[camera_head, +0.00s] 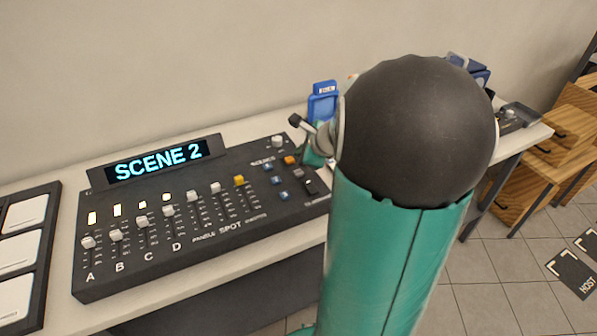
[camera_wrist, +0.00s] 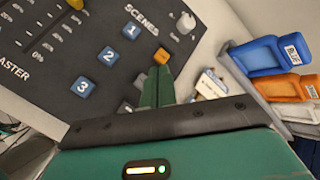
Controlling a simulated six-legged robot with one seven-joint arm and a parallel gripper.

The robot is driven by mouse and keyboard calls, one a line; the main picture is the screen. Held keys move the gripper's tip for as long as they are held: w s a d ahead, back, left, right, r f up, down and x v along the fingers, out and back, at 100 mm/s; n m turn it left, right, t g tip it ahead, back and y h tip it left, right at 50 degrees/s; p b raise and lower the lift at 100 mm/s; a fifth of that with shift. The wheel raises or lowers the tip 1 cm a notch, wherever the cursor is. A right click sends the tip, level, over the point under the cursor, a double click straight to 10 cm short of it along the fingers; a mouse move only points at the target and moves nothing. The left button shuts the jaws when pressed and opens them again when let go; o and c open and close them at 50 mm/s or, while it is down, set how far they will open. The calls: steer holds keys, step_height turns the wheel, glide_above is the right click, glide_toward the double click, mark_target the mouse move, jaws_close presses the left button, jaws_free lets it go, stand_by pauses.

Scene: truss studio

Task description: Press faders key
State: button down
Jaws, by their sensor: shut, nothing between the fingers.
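The dark lighting console (camera_head: 150,265) lies on the white desk, its tilted display (camera_head: 160,163) reading "SCENE 2". Its scene keys are blue squares; key 1 (camera_wrist: 131,30), key 2 (camera_wrist: 109,56) and key 3 (camera_wrist: 82,87) show in the wrist view. An orange key (camera_wrist: 161,56) sits beside them, and it also shows in the head view (camera_head: 289,160). I cannot read a "faders" label on any key. My gripper (camera_wrist: 157,72) is shut and empty, its green fingertips close to the orange key. I cannot tell whether they touch it.
A white knob (camera_wrist: 186,22) stands near the console's edge. Beyond it are blue (camera_wrist: 266,56) and orange (camera_wrist: 285,88) labelled items. Sliders (camera_head: 142,222) fill the console's left part. White pads (camera_head: 18,252) lie farther left. My arm blocks the head view's middle.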

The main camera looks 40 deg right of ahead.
mark_target(301, 174)
steer(key=shift+f, duration=2.05)
stand_by(0.4)
steer(key=shift+f, duration=0.4)
steer(key=shift+f, duration=0.4)
stand_by(0.5)
stand_by(0.3)
steer(key=shift+r, duration=0.85)
steer(key=shift+r, duration=2.5)
